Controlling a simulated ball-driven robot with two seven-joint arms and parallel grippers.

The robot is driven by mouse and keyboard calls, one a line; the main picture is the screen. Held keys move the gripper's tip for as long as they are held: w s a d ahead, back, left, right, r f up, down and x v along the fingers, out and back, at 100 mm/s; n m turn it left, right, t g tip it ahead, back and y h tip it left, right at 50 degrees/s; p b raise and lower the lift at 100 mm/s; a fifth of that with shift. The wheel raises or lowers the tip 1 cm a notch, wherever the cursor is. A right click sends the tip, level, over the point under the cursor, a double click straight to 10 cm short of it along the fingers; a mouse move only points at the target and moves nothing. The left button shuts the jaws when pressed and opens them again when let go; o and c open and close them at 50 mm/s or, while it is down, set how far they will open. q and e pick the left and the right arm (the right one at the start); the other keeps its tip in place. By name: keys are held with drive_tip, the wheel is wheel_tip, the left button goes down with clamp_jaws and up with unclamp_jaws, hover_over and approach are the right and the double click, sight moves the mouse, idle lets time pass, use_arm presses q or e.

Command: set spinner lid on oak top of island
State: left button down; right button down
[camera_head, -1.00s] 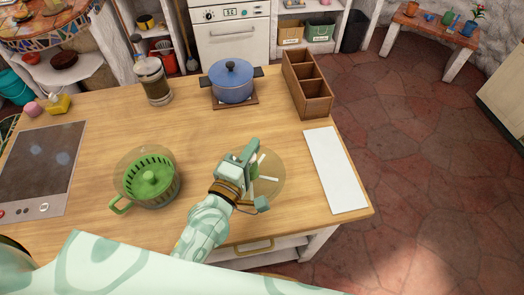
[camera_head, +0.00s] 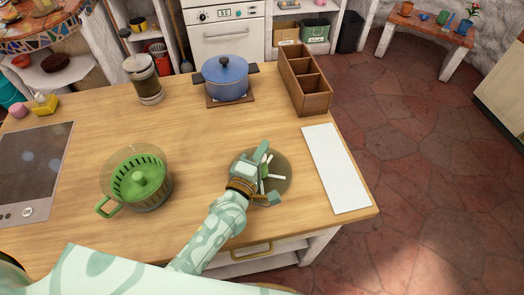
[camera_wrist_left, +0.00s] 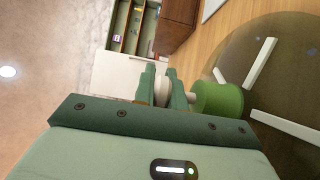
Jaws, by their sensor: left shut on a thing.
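The spinner lid (camera_head: 281,164) is a clear, smoky round disc with white spokes, at the right half of the oak top of the island (camera_head: 205,135). In the left wrist view the lid (camera_wrist_left: 240,55) fills the right side, with a green knob part (camera_wrist_left: 217,98) beside my fingers. My left gripper (camera_head: 264,175) is shut on a pale handle part of the lid; the grip also shows in the left wrist view (camera_wrist_left: 162,88). I cannot tell whether the lid touches the wood. My right gripper is not in view.
The clear spinner bowl with green basket (camera_head: 138,180) stands left of the lid. A white board (camera_head: 336,168) lies close on its right. A wooden divided box (camera_head: 304,82), blue pot (camera_head: 226,78) and French press (camera_head: 144,80) stand behind. Bare wood lies between.

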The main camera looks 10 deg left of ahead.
use_arm(q)
drive_tip(key=c, duration=1.5)
unclamp_jaws()
drive_tip(key=shift+f, duration=0.1)
drive_tip(key=shift+o, duration=0.2)
drive_tip(key=shift+s, duration=0.2)
drive_tip(key=v, duration=1.1)
drive_tip(key=shift+s+p, duration=0.3)
drive_tip(key=shift+s+a, duration=0.1)
